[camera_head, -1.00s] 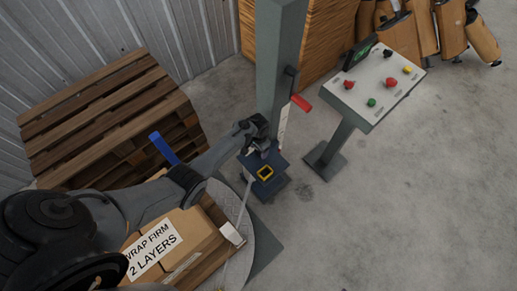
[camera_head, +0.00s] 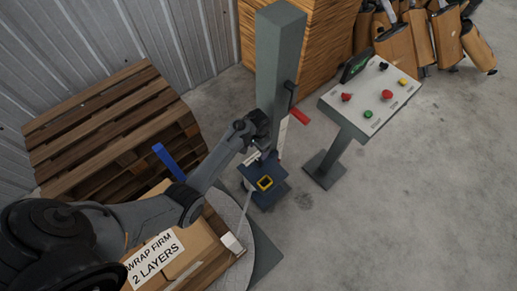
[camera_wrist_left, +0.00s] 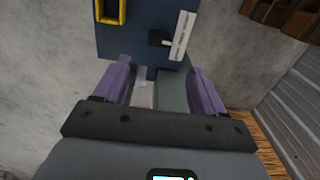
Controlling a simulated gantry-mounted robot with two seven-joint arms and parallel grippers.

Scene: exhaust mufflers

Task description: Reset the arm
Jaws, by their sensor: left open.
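My left arm comes in from the left in the head view and reaches over the boxes toward the grey column. My left gripper (camera_head: 258,148) is beside the column, just above the dark blue carriage (camera_head: 272,192) with its yellow-rimmed square. In the left wrist view the two purple fingers of my left gripper (camera_wrist_left: 160,88) stand apart with nothing gripped between them. The blue carriage (camera_wrist_left: 125,38) is beyond the fingertips, with a black knob (camera_wrist_left: 158,38) and a white labelled strip (camera_wrist_left: 182,36) on it. My right gripper is out of view.
A control panel (camera_head: 360,115) with coloured buttons stands right of the column (camera_head: 278,70), which has a red handle (camera_head: 300,116). Wooden pallets (camera_head: 100,110) lie at left. Open floor lies at right.

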